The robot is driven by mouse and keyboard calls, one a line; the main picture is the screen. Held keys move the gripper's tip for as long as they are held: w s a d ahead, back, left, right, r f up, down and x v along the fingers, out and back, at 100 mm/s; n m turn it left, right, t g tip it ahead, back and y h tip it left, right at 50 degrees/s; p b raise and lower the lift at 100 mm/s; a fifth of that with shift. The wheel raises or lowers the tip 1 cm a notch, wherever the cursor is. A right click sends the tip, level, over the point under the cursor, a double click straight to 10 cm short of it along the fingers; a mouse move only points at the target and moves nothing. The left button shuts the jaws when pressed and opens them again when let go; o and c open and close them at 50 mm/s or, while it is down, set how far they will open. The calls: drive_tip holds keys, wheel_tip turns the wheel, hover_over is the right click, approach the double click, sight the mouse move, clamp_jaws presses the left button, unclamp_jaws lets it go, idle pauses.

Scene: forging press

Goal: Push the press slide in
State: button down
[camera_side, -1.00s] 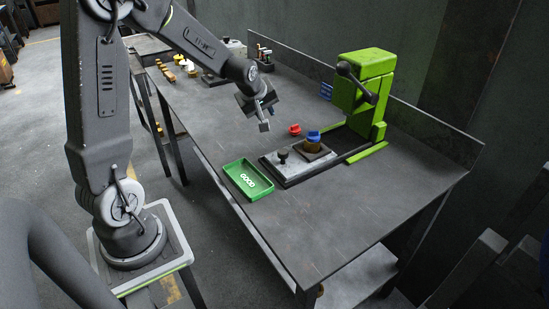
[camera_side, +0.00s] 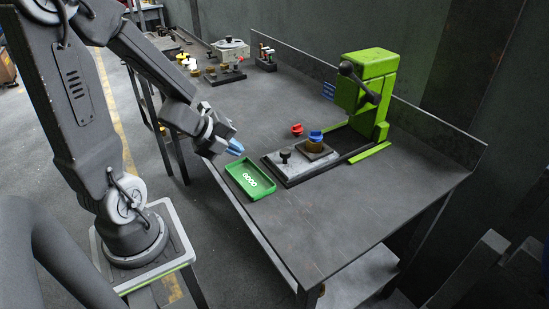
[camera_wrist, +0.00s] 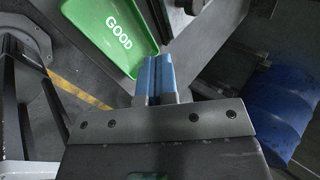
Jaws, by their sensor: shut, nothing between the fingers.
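The press slide (camera_side: 291,168) is a grey plate with a black knob (camera_side: 285,156) near its left end. It sticks out to the left of the green press (camera_side: 366,95) on a dark base. A brown block with a blue piece (camera_side: 316,136) on top sits at the slide's right part. My gripper (camera_side: 236,146) is shut and empty. It is above the table's near-left edge, left of the slide and apart from it, near the green tray. In the wrist view the blue fingers (camera_wrist: 156,78) are together. The slide does not show there.
A green tray marked GOOD (camera_side: 246,187) lies left of the slide; it also shows in the wrist view (camera_wrist: 88,28). A red piece (camera_side: 297,129) lies behind the slide. Several small parts and fixtures stand at the table's far end. The table front is clear.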

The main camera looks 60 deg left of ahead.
sight(311, 140)
drive_tip(key=x, duration=0.9)
drive_tip(key=shift+w+f, duration=0.2)
drive_tip(key=w, duration=0.2)
drive_tip(key=shift+w+d, duration=0.25)
drive_tip(key=shift+w, duration=0.75)
drive_tip(key=w, duration=1.3)
drive_tip(key=shift+w+d, duration=0.1)
drive_tip(key=shift+w, duration=0.3)
